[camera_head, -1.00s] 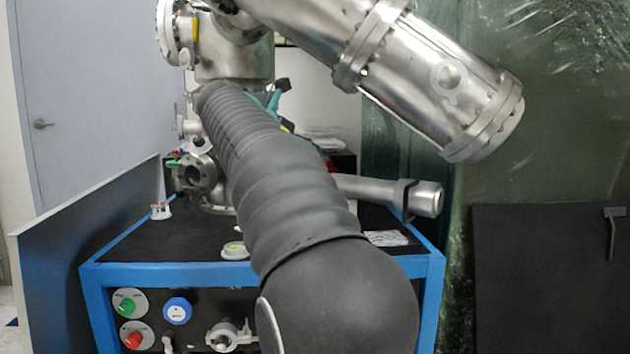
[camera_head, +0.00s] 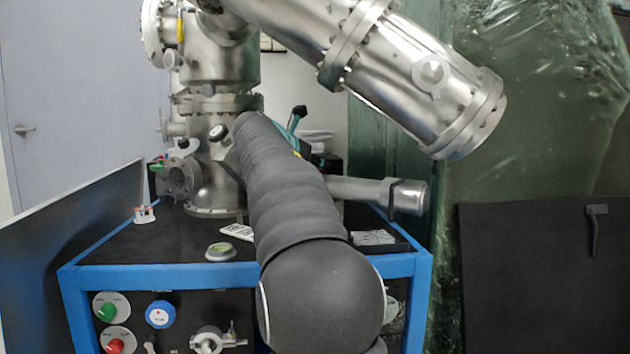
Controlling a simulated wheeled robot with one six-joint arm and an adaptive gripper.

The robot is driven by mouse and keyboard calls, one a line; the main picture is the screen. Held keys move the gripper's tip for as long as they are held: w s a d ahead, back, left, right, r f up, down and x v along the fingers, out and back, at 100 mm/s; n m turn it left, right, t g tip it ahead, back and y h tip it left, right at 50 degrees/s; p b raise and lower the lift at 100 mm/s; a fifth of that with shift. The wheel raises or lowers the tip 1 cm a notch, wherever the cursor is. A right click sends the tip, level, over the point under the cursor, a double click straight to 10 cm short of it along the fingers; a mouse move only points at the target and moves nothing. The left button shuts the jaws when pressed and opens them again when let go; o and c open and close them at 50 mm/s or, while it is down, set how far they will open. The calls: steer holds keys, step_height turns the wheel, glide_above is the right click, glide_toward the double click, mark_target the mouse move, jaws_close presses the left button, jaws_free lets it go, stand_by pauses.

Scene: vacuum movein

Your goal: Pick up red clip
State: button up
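I cannot make out a red clip for certain. A small white piece with reddish parts (camera_head: 144,213) stands on the black top of the blue-framed bench (camera_head: 160,277), near its left edge; it is too small to tell what it is. My dark, ribbed arm fills the middle of the view and reaches toward the steel vacuum column. My gripper cannot be made out; the far end of the arm hides what lies behind it. A teal and black item (camera_head: 297,116) shows just right of the arm's far end, and I cannot tell what it is.
A large steel cylinder (camera_head: 420,85) slants over the bench from above. A horizontal steel pipe (camera_head: 360,192) juts out right of my arm. A dark panel (camera_head: 75,245) borders the left. The bench's left top is mostly clear.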

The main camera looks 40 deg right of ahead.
steer(key=shift+x, duration=1.15)
jaws_close()
